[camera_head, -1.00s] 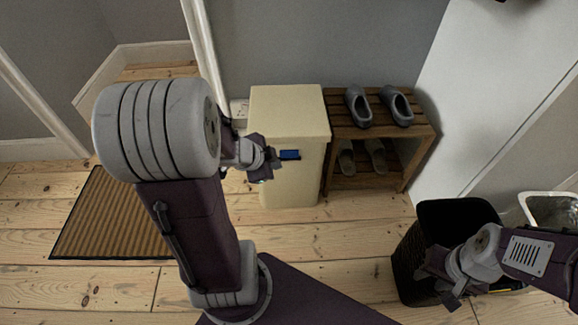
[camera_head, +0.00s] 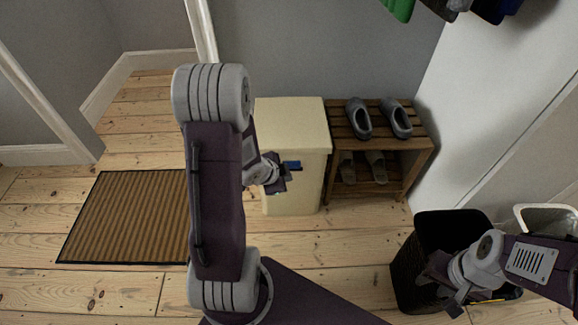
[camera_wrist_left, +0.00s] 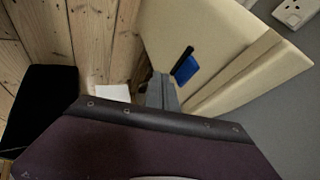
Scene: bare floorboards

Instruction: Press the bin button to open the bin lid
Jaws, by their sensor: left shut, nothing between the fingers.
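A cream bin (camera_head: 290,125) stands against the grey wall with its flat lid shut. A blue button (camera_head: 292,165) sits on its front just below the lid edge, and it also shows in the left wrist view (camera_wrist_left: 187,68) with a dark strip beside it. My left gripper (camera_head: 281,180) is shut and empty, close in front of the button; I cannot tell whether it touches. Its fingertips (camera_wrist_left: 162,90) show just beside the button in the wrist view. My right gripper (camera_head: 447,286) hangs at the dark basket, and its fingers are too unclear to judge.
A wooden shoe rack (camera_head: 378,150) with grey shoes stands right of the bin. A black basket (camera_head: 405,265) and a white-rimmed basket (camera_head: 545,212) are at lower right. A brown doormat (camera_head: 125,215) lies left. Floorboards are clear in front of the bin.

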